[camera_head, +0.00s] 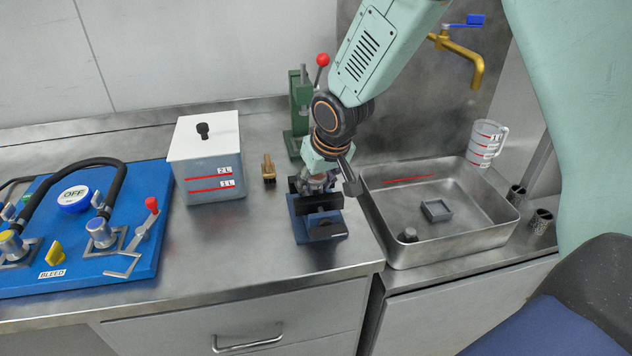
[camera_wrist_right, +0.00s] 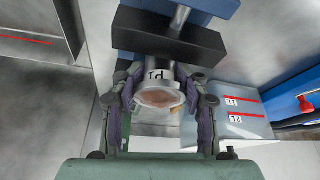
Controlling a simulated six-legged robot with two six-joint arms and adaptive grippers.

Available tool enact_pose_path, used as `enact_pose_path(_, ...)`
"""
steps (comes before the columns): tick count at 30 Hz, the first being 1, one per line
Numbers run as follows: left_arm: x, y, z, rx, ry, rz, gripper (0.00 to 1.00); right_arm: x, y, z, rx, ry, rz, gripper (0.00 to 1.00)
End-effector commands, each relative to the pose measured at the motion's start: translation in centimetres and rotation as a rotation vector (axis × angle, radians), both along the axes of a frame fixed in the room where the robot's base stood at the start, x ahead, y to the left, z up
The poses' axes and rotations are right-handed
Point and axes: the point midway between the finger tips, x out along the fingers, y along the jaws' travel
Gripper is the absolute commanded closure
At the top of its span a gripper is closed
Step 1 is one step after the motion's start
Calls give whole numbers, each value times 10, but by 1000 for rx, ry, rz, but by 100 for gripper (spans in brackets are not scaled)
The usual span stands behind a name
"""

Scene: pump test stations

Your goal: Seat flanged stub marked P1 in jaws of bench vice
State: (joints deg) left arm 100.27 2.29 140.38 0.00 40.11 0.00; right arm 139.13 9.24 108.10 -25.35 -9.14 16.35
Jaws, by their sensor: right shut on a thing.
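The blue bench vice (camera_head: 300,228) with dark jaws stands near the front right edge of the steel bench. My right gripper (camera_head: 318,184) is directly over it, pointing down. In the right wrist view, this gripper (camera_wrist_right: 160,82) is shut on the grey metal flanged stub (camera_wrist_right: 158,94), whose P1 mark shows upside down. The stub's far end meets or overlaps a dark vice jaw (camera_wrist_right: 165,37) in that view. I cannot tell whether it is between the jaws. In the head view the stub is mostly hidden by the gripper. My left gripper is not in view.
A green press with a red knob (camera_head: 322,60) stands behind the vice. A white-lidded container (camera_head: 208,165) and a small brass-coloured brush (camera_head: 268,168) are left of it. A metal tray (camera_head: 455,248) is close on the right. A blue panel (camera_head: 130,270) lies far left.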

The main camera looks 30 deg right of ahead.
Motion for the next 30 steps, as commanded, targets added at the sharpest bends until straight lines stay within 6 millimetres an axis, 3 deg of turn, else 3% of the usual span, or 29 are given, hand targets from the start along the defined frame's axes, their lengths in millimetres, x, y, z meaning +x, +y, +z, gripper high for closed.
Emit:
enact_pose_path(11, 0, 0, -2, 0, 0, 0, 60, 0, 0, -1, 0, -1, 0, 100)
enact_pose_path(12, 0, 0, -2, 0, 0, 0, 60, 0, 0, -1, 0, -1, 0, 57)
enact_pose_path(22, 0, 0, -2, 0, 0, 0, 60, 1, 0, -1, 0, -2, 0, 29)
enact_pose_path(30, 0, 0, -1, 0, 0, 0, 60, 1, 0, 0, 0, -3, 1, 28)
